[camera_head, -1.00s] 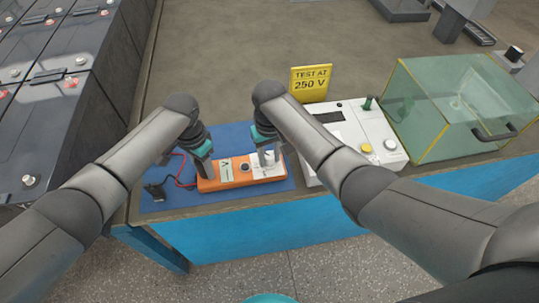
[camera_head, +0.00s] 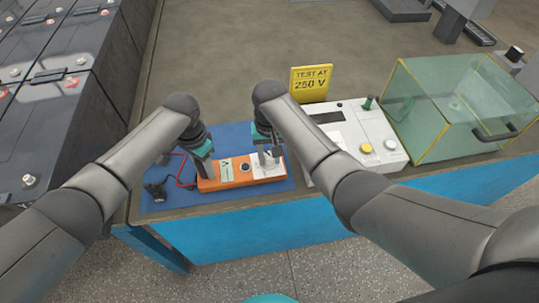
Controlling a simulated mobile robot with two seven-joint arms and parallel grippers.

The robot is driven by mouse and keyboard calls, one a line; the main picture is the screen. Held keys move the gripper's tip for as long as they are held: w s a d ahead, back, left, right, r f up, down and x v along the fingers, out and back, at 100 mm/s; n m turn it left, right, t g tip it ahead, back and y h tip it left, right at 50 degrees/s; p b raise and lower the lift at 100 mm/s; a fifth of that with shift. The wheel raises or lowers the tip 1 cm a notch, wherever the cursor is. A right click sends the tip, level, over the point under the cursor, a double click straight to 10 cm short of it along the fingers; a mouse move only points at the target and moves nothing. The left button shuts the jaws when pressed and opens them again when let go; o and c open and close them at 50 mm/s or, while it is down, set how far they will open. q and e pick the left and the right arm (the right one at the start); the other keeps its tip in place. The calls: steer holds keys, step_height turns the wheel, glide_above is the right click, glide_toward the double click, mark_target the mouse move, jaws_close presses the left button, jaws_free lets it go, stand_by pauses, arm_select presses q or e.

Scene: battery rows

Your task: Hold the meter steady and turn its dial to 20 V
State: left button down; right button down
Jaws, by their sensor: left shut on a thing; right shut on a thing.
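The orange meter (camera_head: 238,184) lies on a blue mat (camera_head: 226,137) at the front edge of the bench. It has a small display, a round dark socket or knob near its middle, and a white panel (camera_head: 277,168) at its right end. My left gripper (camera_head: 205,165) is shut on the meter's left end. My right gripper (camera_head: 266,162) points down at the white panel and is shut on the dial there. The dial is mostly hidden by the fingers, and its setting cannot be read.
A red and black test lead (camera_head: 181,180) lies left of the meter. A white tester box (camera_head: 346,140) and a yellow "TEST AT 250 V" sign (camera_head: 310,82) stand to the right. A clear green-tinted box (camera_head: 460,105) is further right. Dark batteries (camera_head: 60,100) fill the left.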

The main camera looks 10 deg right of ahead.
mark_target(269, 156)
steer(key=c, duration=0.5)
jaws_free()
steer(key=shift+r, duration=0.15)
step_height(269, 156, up, 12)
arm_select(q)
steer(key=shift+c, duration=1.9)
jaws_free()
step_height(269, 156, up, 12)
steer(key=shift+r, duration=0.1)
